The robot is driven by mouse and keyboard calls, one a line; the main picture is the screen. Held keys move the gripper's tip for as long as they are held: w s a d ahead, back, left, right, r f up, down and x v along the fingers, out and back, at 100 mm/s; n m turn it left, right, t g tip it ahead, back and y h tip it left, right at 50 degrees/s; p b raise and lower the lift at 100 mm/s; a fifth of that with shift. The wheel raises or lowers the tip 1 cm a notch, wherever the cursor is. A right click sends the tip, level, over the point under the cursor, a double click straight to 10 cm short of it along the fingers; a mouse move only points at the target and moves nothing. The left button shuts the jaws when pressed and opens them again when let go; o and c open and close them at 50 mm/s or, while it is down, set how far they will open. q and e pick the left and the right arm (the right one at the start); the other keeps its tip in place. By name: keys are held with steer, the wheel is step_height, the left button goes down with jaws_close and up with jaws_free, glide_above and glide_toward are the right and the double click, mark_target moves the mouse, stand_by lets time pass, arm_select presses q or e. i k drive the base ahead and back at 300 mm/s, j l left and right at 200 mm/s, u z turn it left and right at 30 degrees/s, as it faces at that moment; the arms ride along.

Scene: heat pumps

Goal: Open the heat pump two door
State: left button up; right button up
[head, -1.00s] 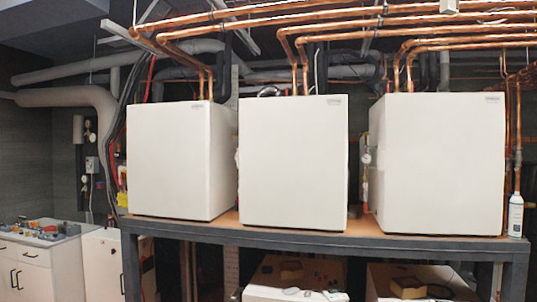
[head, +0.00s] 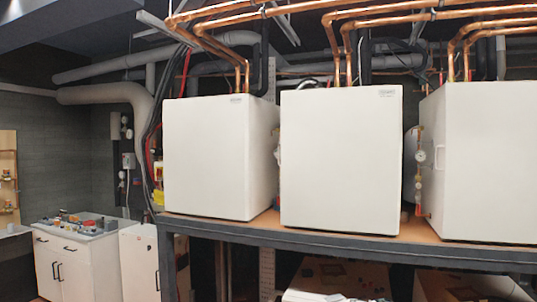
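Three white box-shaped heat pumps stand in a row on a dark-framed bench. The middle heat pump (head: 341,160) has a plain white front door that looks shut, with a small label at its top right. A small handle-like part (head: 278,155) shows at its left side. The left heat pump (head: 208,158) and the right heat pump (head: 488,162) also look shut. The right one is cut off by the picture's edge. I cannot read any number on them. Neither of my grippers is in view.
The bench (head: 300,241) has a thick dark front edge, with boxes stored below. A white cabinet (head: 75,262) with loose parts on top stands at the left. Copper pipes (head: 330,20) run overhead. A gauge (head: 421,156) sits between the middle and right pumps.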

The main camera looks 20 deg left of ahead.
mark_target(341, 149)
steer(key=i+j+u, duration=0.1)
steer(key=i+j, duration=0.7)
steer(key=j, duration=0.2)
steer(key=i+j+u, duration=0.15)
steer(key=i+j, duration=0.7)
steer(key=j, duration=0.1)
